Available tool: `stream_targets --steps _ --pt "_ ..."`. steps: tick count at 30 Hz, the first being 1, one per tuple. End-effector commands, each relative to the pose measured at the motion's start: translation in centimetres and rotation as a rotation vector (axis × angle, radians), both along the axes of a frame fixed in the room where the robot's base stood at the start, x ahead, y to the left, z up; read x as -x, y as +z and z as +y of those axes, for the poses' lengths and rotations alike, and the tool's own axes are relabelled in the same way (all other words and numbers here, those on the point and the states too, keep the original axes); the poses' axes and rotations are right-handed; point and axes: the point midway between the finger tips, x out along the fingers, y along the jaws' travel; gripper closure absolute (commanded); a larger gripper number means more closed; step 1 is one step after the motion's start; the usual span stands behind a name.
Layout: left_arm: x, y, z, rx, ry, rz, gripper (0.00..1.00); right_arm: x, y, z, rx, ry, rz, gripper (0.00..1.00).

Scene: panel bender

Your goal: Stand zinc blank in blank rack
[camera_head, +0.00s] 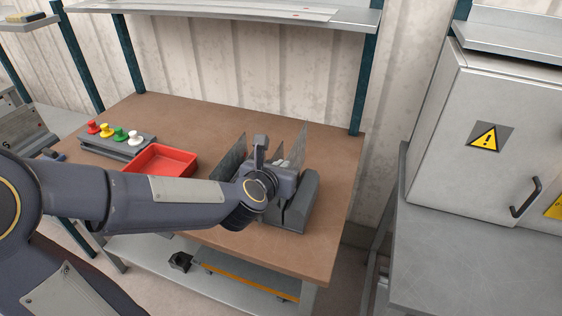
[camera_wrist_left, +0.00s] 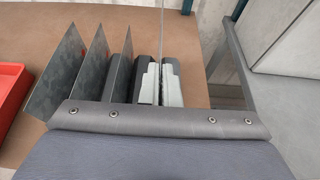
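The blank rack (camera_head: 302,205) is a dark grey slotted block on the brown workbench, largely hidden behind my left wrist. Several thin grey sheets stand in it; one (camera_head: 231,160) shows left of my wrist, and the row (camera_wrist_left: 60,72) shows at left in the wrist view. My left gripper (camera_wrist_left: 161,85) is over the rack, its pale fingers close on both sides of a thin upright zinc blank (camera_wrist_left: 162,35), seen edge-on. That blank (camera_head: 300,143) rises behind my wrist in the head view. Its lower edge and its seating are hidden. My right gripper is not in view.
A red tray (camera_head: 160,160) and a grey block with red, yellow, green and white knobs (camera_head: 118,146) stand left of the rack. A shelf (camera_head: 230,14) runs above the bench. A grey cabinet (camera_head: 490,150) stands at right. The bench front right is clear.

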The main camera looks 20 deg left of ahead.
Motion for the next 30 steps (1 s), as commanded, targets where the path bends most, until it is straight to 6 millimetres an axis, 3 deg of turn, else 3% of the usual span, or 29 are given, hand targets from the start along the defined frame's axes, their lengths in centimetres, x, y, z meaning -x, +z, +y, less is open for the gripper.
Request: stream_targets --steps 1,12,19,30 --pt "0.0 -1.3 0.0 0.0 0.001 0.0 1.0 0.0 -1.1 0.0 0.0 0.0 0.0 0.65" --pt "0.0 -5.9 0.0 0.002 0.002 -0.003 1.0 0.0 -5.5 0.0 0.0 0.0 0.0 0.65" --pt "0.0 -7.2 0.0 0.001 0.0 -0.002 1.0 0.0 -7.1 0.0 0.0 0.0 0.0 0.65" --pt "0.0 -7.3 0.0 0.0 0.0 -0.002 1.0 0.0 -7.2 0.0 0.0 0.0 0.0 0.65"
